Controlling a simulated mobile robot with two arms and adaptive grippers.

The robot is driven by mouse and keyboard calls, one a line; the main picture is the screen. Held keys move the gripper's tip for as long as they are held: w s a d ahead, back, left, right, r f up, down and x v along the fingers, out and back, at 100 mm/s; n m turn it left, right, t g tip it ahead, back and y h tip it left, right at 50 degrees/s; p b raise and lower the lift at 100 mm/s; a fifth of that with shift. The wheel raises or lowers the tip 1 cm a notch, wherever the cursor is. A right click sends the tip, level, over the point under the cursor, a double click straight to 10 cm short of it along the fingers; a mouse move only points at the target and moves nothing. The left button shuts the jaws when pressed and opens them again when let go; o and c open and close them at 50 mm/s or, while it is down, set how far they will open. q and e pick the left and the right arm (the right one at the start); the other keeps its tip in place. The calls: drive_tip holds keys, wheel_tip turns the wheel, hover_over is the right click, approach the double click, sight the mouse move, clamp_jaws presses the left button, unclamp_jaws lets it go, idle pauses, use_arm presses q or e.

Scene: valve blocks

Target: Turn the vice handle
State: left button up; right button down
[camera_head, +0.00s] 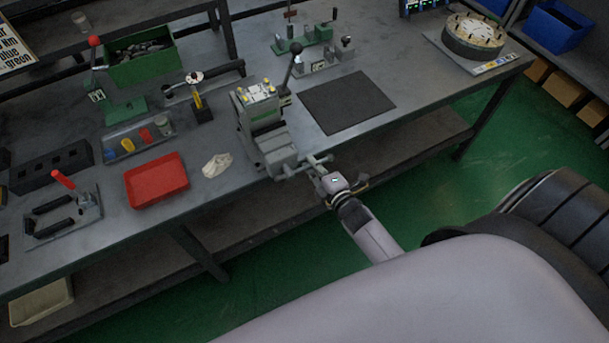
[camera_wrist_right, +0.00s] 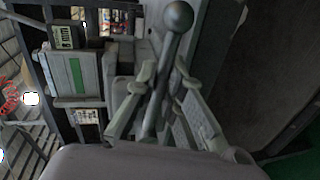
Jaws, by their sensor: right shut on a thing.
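The grey vice (camera_head: 272,143) stands at the front edge of the workbench in the head view, with a block with yellow parts on top. My right gripper (camera_head: 316,167) is at the front of the vice, just past the bench edge. In the right wrist view, the vice handle (camera_wrist_right: 178,20) is a grey bar with a ball end. The fingers of my right gripper (camera_wrist_right: 163,84) are shut on the bar from both sides, and the ball sticks out beyond the fingertips. In the head view the gripper largely hides the handle. My left gripper is out of view.
A red tray (camera_head: 157,181), a white cloth (camera_head: 217,165) and a lever with a black knob (camera_head: 291,67) are near the vice. A dark mat (camera_head: 346,102) lies bare to its right. A lower shelf (camera_head: 375,160) runs under the bench.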

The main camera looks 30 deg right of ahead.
drive_tip(key=shift+a+r+n, duration=0.1)
drive_tip(key=shift+r+n, duration=0.5)
drive_tip(key=shift+n, duration=0.1)
drive_tip(key=shift+r+n+h, duration=0.4)
drive_tip(key=shift+r+n, duration=0.05)
drive_tip(key=shift+n, duration=0.15)
drive_tip(key=shift+a+r+n, duration=0.1)
drive_tip(key=shift+r+n, duration=0.25)
drive_tip(key=shift+n, duration=0.15)
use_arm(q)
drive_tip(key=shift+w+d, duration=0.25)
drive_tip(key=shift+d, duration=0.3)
use_arm(e)
drive_tip(key=shift+a+r+n+h, duration=0.15)
drive_tip(key=shift+r+n+h, duration=0.25)
drive_tip(key=shift+n, duration=0.2)
drive_tip(key=c, duration=1.7)
unclamp_jaws()
drive_tip(key=shift+o, duration=0.2)
